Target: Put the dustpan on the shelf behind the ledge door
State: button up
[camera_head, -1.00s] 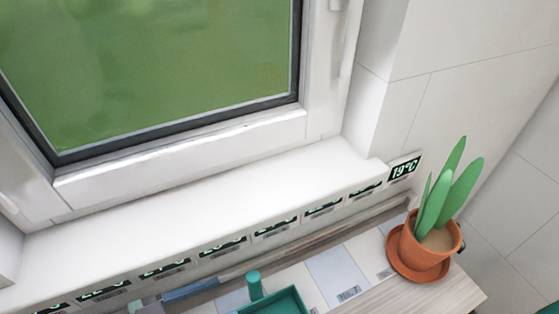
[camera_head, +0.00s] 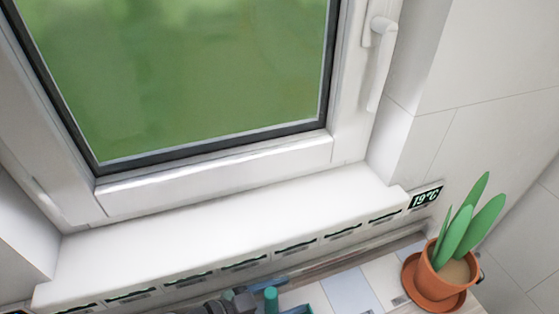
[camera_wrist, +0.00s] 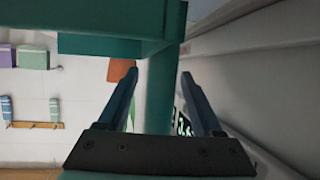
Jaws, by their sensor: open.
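A teal piece that looks like the dustpan shows at the bottom edge of the head view, with an upright round handle (camera_head: 271,299) and part of its body (camera_head: 299,309); the rest is cut off. A dark part of my arm or gripper is just left of it. In the wrist view my gripper (camera_wrist: 158,76) is open, its two blue-grey fingers on either side of the teal handle (camera_wrist: 160,95), with gaps visible. The teal body (camera_wrist: 110,44) spreads across the top of that view. I cannot make out a ledge door or the shelf behind it.
A potted plant (camera_head: 452,271) stands at the right counter end. The wrist view shows a wall rack (camera_wrist: 35,125).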

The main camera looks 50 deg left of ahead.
jog(key=shift+c, duration=0.2)
grip_shut()
jog(key=shift+r, duration=0.1)
notch_tip(320, 180, up, 28)
dwell(0.9)
